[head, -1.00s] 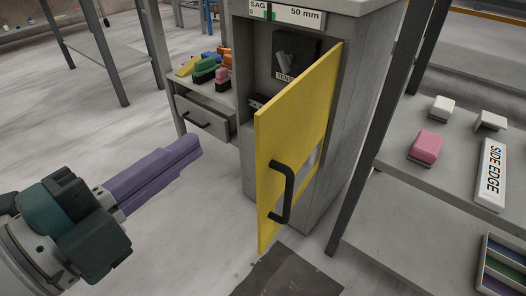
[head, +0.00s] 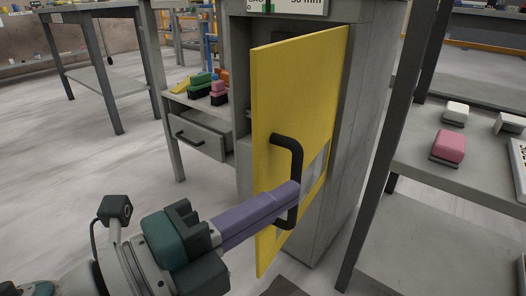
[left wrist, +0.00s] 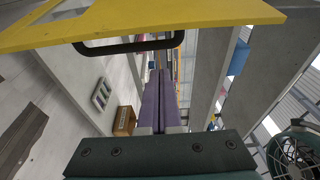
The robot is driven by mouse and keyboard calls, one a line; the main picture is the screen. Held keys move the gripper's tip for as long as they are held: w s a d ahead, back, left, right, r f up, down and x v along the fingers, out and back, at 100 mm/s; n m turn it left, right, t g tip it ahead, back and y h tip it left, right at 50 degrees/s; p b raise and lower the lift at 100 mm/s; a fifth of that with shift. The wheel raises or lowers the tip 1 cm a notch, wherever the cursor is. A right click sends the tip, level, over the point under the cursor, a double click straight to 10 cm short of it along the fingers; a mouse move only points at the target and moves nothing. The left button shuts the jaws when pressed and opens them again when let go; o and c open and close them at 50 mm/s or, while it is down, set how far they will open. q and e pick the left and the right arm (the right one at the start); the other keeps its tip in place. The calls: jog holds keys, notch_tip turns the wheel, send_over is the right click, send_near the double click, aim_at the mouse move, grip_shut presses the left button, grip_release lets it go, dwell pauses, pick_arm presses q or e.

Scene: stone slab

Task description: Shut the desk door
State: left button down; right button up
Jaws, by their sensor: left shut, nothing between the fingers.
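The desk door (head: 300,100) is a yellow panel standing ajar on the grey cabinet (head: 352,150). A dark interior shows at its left edge. It has a black bar handle (head: 286,142) and a pale grey patch low on its face. My left gripper (head: 292,190) has long purple fingers, shut and empty. In the head view their tips overlap the lower handle area; contact with the door is unclear. In the left wrist view, the purple fingers (left wrist: 161,85) point away below the yellow door edge (left wrist: 150,22) and its handle (left wrist: 130,46). My right gripper is out of view.
A partly open drawer (head: 205,135) sits left of the cabinet, with colored brushes (head: 215,92) above it. A grey shelf (head: 455,165) with a pink block (head: 449,146) stands at right. Open floor lies at left.

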pick_arm(q)
jog(key=shift+w+a+b, duration=0.55)
jog(key=shift+w+a, duration=0.75)
jog(key=shift+w, duration=0.1)
jog(key=shift+a, duration=0.1)
